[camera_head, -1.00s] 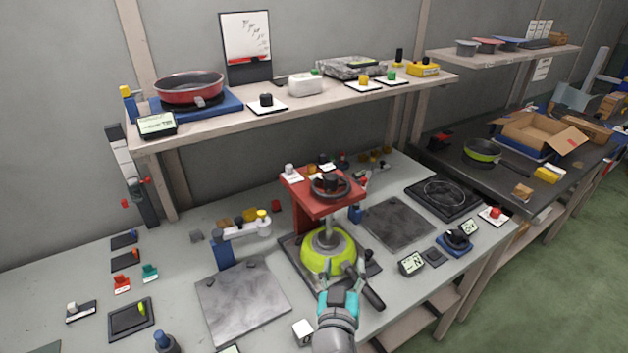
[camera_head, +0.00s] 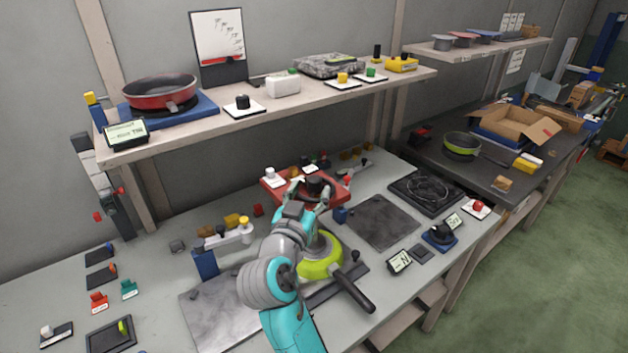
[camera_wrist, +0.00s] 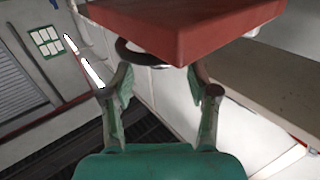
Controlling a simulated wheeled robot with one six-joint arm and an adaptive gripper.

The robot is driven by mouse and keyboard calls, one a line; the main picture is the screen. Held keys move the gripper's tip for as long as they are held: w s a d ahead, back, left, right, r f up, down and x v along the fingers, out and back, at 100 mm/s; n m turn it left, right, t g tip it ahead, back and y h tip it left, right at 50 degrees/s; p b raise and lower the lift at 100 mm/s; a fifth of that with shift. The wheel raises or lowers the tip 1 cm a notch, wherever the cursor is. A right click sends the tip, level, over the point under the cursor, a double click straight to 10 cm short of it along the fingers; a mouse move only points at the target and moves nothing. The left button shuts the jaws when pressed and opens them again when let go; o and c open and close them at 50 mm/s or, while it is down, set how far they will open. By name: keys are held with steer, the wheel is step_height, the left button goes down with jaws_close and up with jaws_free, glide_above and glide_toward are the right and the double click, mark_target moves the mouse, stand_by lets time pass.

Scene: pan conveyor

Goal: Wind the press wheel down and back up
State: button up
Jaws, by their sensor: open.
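The red press head (camera_head: 277,187) stands at the back middle of the bench, and it fills the top of the wrist view (camera_wrist: 185,25). Its dark wheel with a black knob (camera_head: 317,182) is partly hidden by my gripper (camera_head: 308,192). My gripper is open at the wheel, and its two fingers are spread in the wrist view (camera_wrist: 160,80). A piece of the dark wheel rim (camera_wrist: 130,53) shows near the left finger; I cannot tell whether they touch.
A shelf (camera_head: 210,130) with a red pan (camera_head: 160,92) hangs above the bench. A grey plate (camera_head: 378,220) and a black burner (camera_head: 427,190) lie right of the press. A small blue-and-white fixture (camera_head: 205,262) stands left. The pan's dark handle (camera_head: 352,292) points toward the front edge.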

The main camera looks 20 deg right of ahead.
mark_target(313, 186)
steer(key=shift+x, duration=2.4)
jaws_close()
